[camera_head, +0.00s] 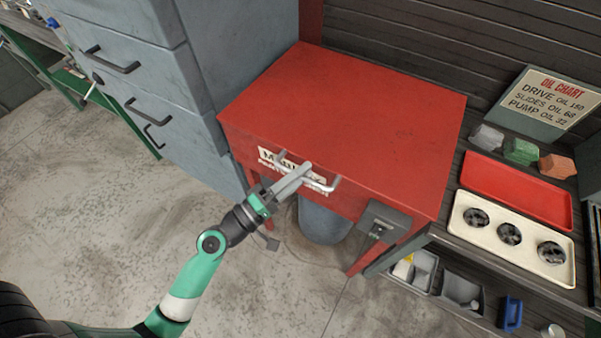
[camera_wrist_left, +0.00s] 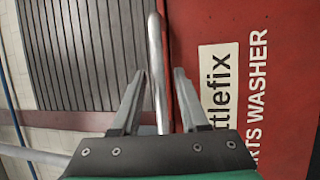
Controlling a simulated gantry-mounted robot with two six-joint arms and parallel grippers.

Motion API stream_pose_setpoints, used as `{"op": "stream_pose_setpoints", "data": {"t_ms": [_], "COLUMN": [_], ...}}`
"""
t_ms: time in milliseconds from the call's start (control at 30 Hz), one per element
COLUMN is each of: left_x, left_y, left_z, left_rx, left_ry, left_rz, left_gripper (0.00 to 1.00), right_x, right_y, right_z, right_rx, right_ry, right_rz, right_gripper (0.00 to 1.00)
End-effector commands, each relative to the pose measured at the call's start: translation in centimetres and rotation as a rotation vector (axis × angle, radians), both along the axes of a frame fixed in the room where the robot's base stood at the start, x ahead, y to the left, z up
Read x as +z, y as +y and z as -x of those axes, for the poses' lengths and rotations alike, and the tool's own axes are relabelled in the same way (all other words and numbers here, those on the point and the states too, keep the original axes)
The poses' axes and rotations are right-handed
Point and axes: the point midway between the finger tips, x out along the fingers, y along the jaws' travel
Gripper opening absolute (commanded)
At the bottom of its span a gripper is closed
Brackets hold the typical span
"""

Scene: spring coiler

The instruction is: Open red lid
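The red lid (camera_head: 345,105) is the closed top of a red parts washer (camera_head: 340,200); its lettered front also shows in the left wrist view (camera_wrist_left: 283,130). A silver bar handle (camera_head: 327,188) runs across the front edge. My left gripper (camera_head: 306,171) is at this handle. In the left wrist view, the fingers of my left gripper (camera_wrist_left: 161,72) are apart, with the handle bar (camera_wrist_left: 155,40) running between them. A gap shows on the bar's right side; contact on the left is unclear. My right gripper is not in view.
Grey drawer cabinets (camera_head: 150,85) stand close on the left. A dark bench on the right holds a red tray (camera_head: 515,190), a cream tray (camera_head: 490,243) with round parts, and an oil chart sign (camera_head: 550,98). A grey box (camera_head: 382,222) hangs at the washer's right front corner.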

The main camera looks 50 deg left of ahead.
Motion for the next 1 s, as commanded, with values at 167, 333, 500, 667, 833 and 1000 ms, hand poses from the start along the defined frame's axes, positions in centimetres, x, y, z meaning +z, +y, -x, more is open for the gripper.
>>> {"op": "stream_pose_setpoints", "data": {"t_ms": [167, 333, 500, 667, 833, 1000], "left_x": [0.00, -0.01, -0.02, -0.02, -0.02, -0.02], "left_y": [0.01, 0.01, 0.01, 0.01, 0.01, 0.01], "left_z": [0.03, 0.04, 0.04, 0.04, 0.04, 0.04], "left_rx": [0.000, 0.000, 0.000, 0.000, 0.000, 0.000], "left_ry": [0.000, 0.000, 0.000, 0.000, 0.000, 0.001], "left_rz": [0.000, 0.000, 0.000, 0.000, 0.000, 0.000], "left_gripper": [0.09, 0.00, 0.00, 0.00, 0.00, 0.00], "right_x": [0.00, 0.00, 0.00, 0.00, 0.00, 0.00], "right_y": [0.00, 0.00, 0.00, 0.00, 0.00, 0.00], "right_z": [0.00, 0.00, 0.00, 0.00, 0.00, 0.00], "right_rx": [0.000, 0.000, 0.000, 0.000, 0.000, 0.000], "right_ry": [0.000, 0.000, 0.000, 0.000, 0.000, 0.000], "right_rz": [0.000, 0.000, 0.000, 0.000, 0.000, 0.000], "right_gripper": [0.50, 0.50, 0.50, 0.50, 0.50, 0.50]}}
